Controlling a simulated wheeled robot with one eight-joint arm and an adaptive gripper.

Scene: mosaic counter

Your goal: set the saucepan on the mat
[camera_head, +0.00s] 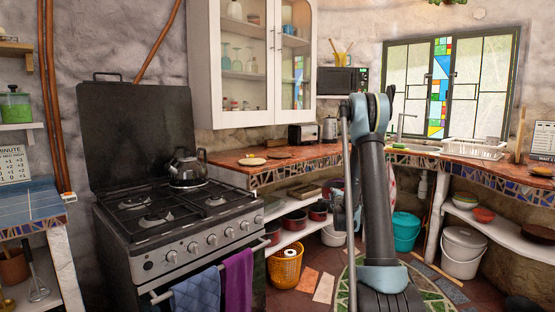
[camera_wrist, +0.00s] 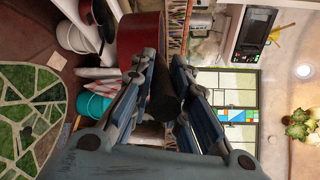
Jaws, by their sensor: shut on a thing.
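In the wrist view, which is turned on its side, a red saucepan (camera_wrist: 139,38) shows just beyond my fingers. My gripper (camera_wrist: 164,75) is shut on its dark handle (camera_wrist: 166,96), which lies between the two blue-grey fingers. The saucepan is in front of the counter edge in that view. In the head view my arm hides the saucepan. Small flat round pieces lie on the counter left of my arm, a pale one (camera_head: 252,161) and a darker one (camera_head: 279,155). I cannot tell whether either is the mat.
A stove (camera_head: 180,230) with a kettle (camera_head: 187,169) stands at the left. A toaster (camera_head: 303,133) is at the back of the tiled counter (camera_head: 225,159). A dish rack (camera_head: 474,149) is at the right. Shelves below hold pots; a yellow basket (camera_head: 285,267) is on the floor.

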